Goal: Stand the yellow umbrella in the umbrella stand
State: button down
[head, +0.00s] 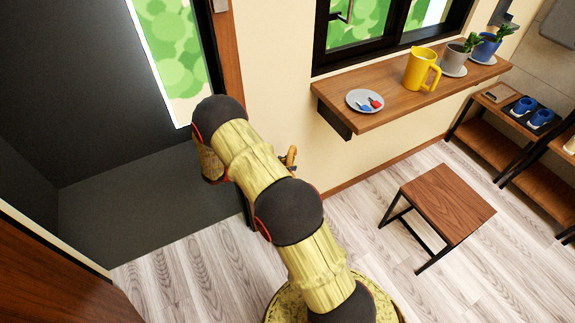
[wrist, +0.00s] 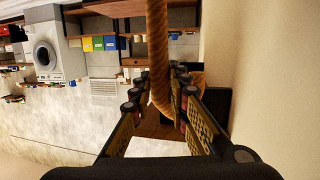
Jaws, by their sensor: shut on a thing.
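My gripper (wrist: 157,88) is shut on a brown, curved, hook-like handle (wrist: 157,45) that runs up between its fingers in the wrist view. The handle's shape fits an umbrella's crook, but no yellow canopy shows in either view. In the head view my arm hides most of the gripper. Only a small brown piece (head: 291,157) shows beside the arm, and I cannot tell whether it is the handle or gripper. I cannot make out the umbrella stand in either view.
A wall shelf (head: 400,106) holds a saucer (head: 359,97), a yellow pitcher (head: 421,70) and potted plants. A wooden stool (head: 447,203) stands below it. A shoe rack (head: 509,142) is at the right. The dark doorway (head: 110,150) is at left. Floor (head: 340,212) between is clear.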

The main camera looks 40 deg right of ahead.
jog(key=shift+f, duration=2.95)
jog(key=c, duration=1.6)
grip_release()
jog(key=shift+c, duration=0.2)
jog(key=shift+w+a, duration=0.1)
jog(key=v, duration=1.1)
jog(key=shift+w+a, duration=0.25)
jog(key=shift+a, duration=0.05)
jog(key=shift+r, duration=0.1)
